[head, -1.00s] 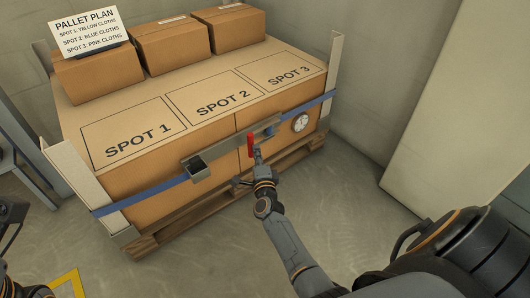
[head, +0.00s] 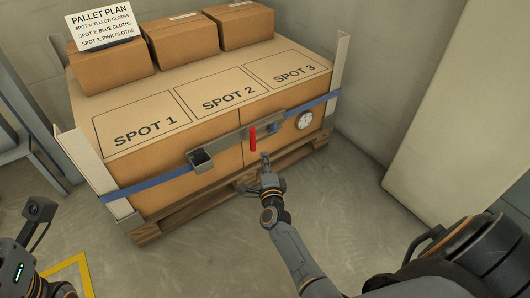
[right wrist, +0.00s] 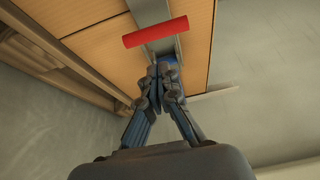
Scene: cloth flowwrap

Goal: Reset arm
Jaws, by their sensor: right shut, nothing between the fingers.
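My right gripper (head: 265,158) is shut and empty in front of the pallet load, just below a red handle (head: 252,139). The handle hangs upright on a grey metal bar (head: 232,138) held by a blue strap (head: 160,188) across the load's front. In the right wrist view the shut fingertips (right wrist: 162,72) point toward the load, and the red handle (right wrist: 155,32) lies beyond them, apart from them. My left arm shows at the lower left of the head view; its fingers cannot be made out.
The boxed load's top (head: 150,82) has outlines marked SPOT 1, SPOT 2 and SPOT 3, with no cloths on them. Three cartons (head: 180,37) and a PALLET PLAN sign (head: 100,24) stand behind. A round gauge (head: 305,120) is at right. Floor in front is clear.

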